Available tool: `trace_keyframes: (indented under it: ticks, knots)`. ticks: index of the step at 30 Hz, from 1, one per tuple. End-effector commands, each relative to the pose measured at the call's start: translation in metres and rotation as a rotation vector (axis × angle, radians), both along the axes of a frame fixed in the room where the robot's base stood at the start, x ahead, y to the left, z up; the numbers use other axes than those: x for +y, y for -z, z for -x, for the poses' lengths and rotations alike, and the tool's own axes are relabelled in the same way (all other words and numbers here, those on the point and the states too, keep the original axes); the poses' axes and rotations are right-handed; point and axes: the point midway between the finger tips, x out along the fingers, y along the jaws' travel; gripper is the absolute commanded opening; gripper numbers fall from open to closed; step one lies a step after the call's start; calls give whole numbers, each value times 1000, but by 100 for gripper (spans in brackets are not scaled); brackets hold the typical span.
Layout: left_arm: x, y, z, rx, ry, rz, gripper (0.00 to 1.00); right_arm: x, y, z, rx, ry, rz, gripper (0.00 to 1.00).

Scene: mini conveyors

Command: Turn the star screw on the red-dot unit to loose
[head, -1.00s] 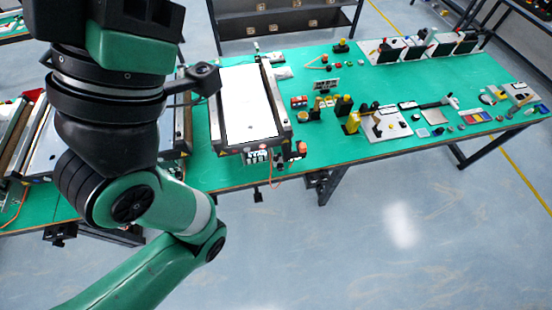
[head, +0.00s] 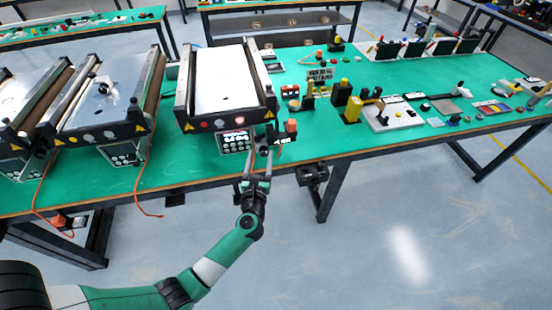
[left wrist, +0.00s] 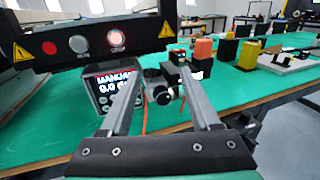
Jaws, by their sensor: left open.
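The conveyor unit at the centre of the head view (head: 225,85) has a white belt and a dark front panel. A dark knob (left wrist: 162,95), which looks like the star screw, is at the panel's right end. My left gripper (left wrist: 162,75) is open, its fingers pointing at this area with the knob showing between them. Whether they touch it cannot be told. In the head view my left gripper (head: 258,176) is at the table's front edge. My right gripper is not in view.
A display box (left wrist: 115,88) hangs under the panel. An orange-topped block (head: 291,128) stands just right of the knob. Two other conveyors (head: 105,95) stand to the left. Yellow and black fixtures (head: 352,108) and small parts cover the table's right side.

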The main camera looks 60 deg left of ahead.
Motion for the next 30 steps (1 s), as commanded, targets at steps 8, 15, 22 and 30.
trace_keyframes:
  ticks: [8, 15, 22, 30]
  knots:
    - [11, 40, 15, 22, -28, 2, 63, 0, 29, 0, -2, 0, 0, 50]
    - [28, 39, 2, 20, -30, -2, 63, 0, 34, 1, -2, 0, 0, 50]
    - [70, 41, -28, 19, -29, -1, 63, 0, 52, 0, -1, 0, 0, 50]
    - [102, 39, -51, 20, -26, -1, 63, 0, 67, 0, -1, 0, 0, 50]
